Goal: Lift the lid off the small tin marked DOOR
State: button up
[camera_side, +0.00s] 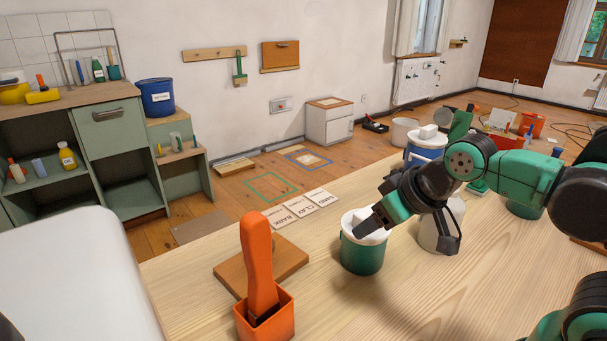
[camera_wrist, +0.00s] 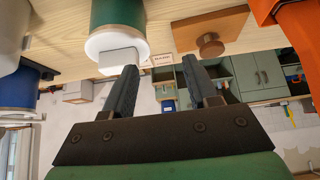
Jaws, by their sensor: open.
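A small green tin (camera_side: 362,256) with a white lid (camera_side: 352,222) stands on the light wooden table. No DOOR marking is legible on it. The lid has a white block-shaped handle (camera_wrist: 120,60), and the lid also shows in the wrist view (camera_wrist: 97,44). My gripper (camera_side: 405,238) is open and empty, with its fingers apart beside the lid. One dark finger hides part of the lid in the side view. In the wrist view, my gripper (camera_wrist: 159,62) has its left fingertip close to the handle; I cannot tell if they touch.
A white tin (camera_side: 457,222) stands behind my gripper, and a blue tin (camera_side: 424,150) with a white lid stands further back. A wooden board (camera_side: 232,272) and an orange holder (camera_side: 265,318) are on the left. Lettered cards (camera_side: 300,207) lie near the table's far edge.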

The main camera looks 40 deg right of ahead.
jog(key=o, duration=0.7)
jog(key=g, duration=0.3)
send_over(370, 212)
jog(key=s, duration=0.2)
jog(key=shift+s+a+r+m, duration=0.1)
jog(key=shift+r+m, duration=0.2)
jog(key=shift+r, duration=0.05)
jog(key=shift+f, duration=0.1)
jog(key=shift+x, duration=2.75)
